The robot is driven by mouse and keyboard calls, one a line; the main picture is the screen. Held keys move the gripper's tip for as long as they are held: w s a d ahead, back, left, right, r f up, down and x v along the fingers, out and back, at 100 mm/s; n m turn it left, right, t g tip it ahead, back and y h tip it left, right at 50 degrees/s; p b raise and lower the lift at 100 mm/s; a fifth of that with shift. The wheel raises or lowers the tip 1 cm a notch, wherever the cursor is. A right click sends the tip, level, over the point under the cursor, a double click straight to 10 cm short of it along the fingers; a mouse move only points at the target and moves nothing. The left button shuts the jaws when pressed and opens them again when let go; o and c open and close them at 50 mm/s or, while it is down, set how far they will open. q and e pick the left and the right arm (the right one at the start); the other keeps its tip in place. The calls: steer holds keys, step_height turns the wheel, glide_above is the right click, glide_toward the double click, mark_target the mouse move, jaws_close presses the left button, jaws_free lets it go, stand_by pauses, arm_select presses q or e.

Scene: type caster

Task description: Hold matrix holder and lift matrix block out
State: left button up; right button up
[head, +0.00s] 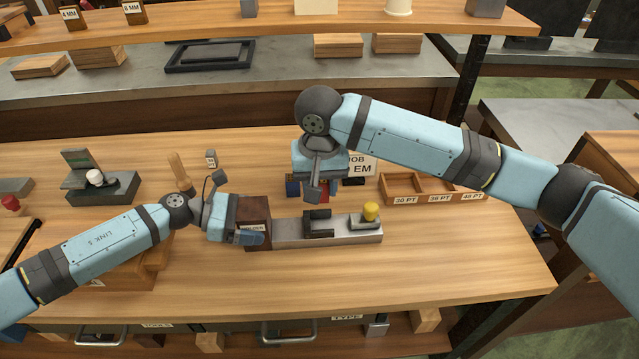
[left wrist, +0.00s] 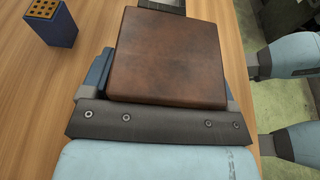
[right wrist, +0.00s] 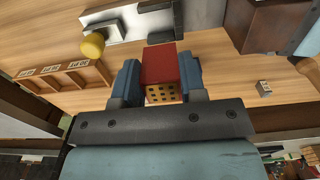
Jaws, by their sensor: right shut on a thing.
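A brown block (head: 253,209), with a partly covered label on its front, stands at the left end of a steel bar. My left gripper (head: 247,236) has its fingers around this block. In the left wrist view the block's flat top (left wrist: 168,57) fills the space between the fingers. A red block (right wrist: 160,65) with a gold face full of dark holes is held between the fingers of my right gripper (right wrist: 158,85). In the head view my right gripper (head: 318,188) points down behind the bar and mostly hides the red block. I cannot tell whether it touches the table.
The steel bar (head: 345,239) carries a dark bracket (head: 318,223) and a yellow knob (head: 371,211). A blue block (left wrist: 55,27) with a holed gold top stands near. A compartment tray (head: 405,199) is at right. The table front is clear.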

arm_select(q)
steer(key=shift+o, duration=1.3)
steer(key=shift+a, duration=0.1)
steer(key=v, duration=1.1)
steer(key=shift+a, duration=0.4)
steer(key=shift+s+r, duration=0.1)
steer(key=shift+r, duration=0.05)
